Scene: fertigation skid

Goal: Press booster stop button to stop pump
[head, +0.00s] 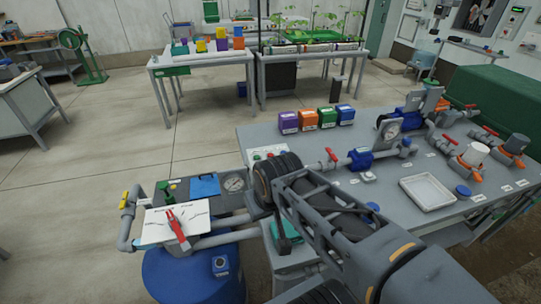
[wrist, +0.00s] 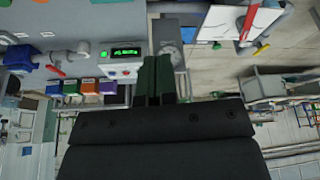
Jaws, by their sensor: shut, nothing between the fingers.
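A white control box (wrist: 122,60) shows in the wrist view, with a lit green display and small green and red buttons on its face. The red button (wrist: 126,72) is tiny there, and I cannot read its label. The same box (head: 266,152) shows in the head view behind my arm, which covers part of it. My gripper (wrist: 158,62) is shut and empty in the wrist view. Its fingers appear just to the right of the box in that picture; I cannot tell the distance, and no contact is visible. In the head view the fingertips cannot be made out.
Purple, orange, green and blue boxes (head: 317,118) stand on the grey bench behind the control box. A blue pump (head: 360,159) with piping and a white tray (head: 428,192) are to the right. A blue drum (head: 195,275) and a panel with a red lever (head: 177,228) are front left.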

